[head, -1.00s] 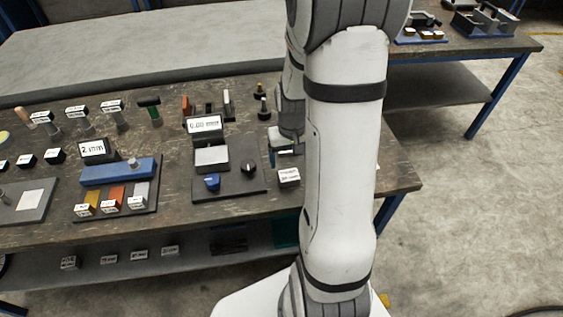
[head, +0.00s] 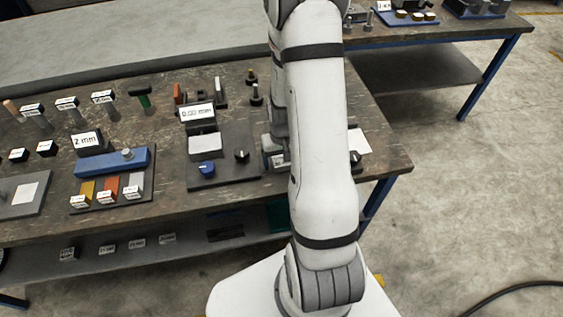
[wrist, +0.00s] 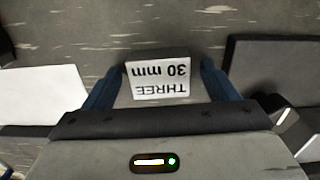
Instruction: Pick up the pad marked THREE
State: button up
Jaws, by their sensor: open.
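My gripper (wrist: 162,68) is open, with one blue finger on each side of the pad. The pad lies between the fingers, and I see small gaps on both sides. I cannot tell how far the fingertips are above the bench. In the head view my arm hides the pad, and only part of my gripper shows beside the arm.
The bench (head: 170,80) holds a gauge stand reading 0.00 mm (head: 196,113) just left of my arm. A white sheet (head: 358,142) lies right of my arm; a dark plate (wrist: 270,70) is right of the fingers.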

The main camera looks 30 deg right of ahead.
jog(key=shift+c, duration=0.4)
jog(key=c, duration=1.5)
jog(key=shift+o, duration=0.2)
jog(key=shift+r, duration=0.15)
